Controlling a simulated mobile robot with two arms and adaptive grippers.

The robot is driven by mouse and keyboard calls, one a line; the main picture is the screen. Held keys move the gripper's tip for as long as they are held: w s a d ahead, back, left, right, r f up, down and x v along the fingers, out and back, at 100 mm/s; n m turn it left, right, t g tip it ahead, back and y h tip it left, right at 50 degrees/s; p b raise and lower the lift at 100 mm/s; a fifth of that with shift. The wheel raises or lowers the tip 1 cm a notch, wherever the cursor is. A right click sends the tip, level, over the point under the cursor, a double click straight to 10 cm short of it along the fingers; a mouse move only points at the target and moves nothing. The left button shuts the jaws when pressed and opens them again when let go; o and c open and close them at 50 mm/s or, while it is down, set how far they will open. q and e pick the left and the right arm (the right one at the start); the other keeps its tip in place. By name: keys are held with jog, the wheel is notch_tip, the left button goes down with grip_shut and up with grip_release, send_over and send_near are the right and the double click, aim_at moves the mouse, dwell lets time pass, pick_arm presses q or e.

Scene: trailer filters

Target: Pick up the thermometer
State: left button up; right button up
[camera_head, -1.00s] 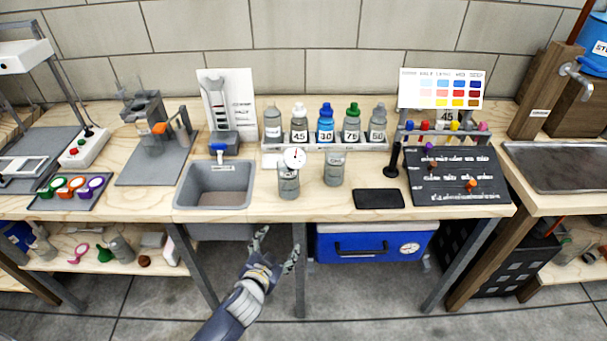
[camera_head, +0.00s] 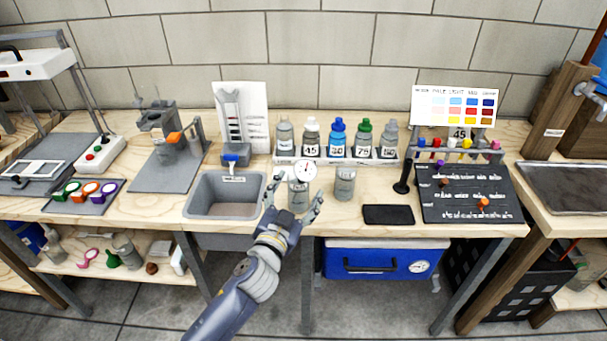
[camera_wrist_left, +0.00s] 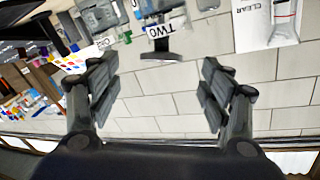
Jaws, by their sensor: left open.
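The thermometer (camera_head: 306,169) has a round white dial. In the head view it stands at the top of a grey bottle (camera_head: 299,196) near the bench's front edge. Its stem is hidden, seemingly inside the bottle. My left gripper (camera_head: 293,202) is open, its fingers spread on either side of that bottle in the picture, below the dial. I cannot tell whether it touches the bottle. In the left wrist view the open fingers (camera_wrist_left: 158,85) have only wall and bench things between them; I cannot make out the thermometer there. My right gripper is not in view.
A second grey bottle (camera_head: 344,183) stands close on the right. Behind is a rack (camera_head: 355,159) of several bottles. A grey sink (camera_head: 225,196) lies to the left, and a black pad (camera_head: 388,214) to the right. A blue cooler (camera_head: 370,262) sits under the bench.

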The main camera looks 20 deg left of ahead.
aim_at(304, 175)
pick_arm(q)
jog(key=shift+w, duration=1.05)
jog(key=shift+w+r+p, duration=0.15)
jog(key=shift+w+p, duration=0.15)
jog(key=shift+w, duration=0.2)
jog(key=shift+w+a+p, duration=0.1)
jog(key=shift+w+p, duration=0.35)
jog(key=shift+w, duration=1.75)
jog(key=c, duration=1.2)
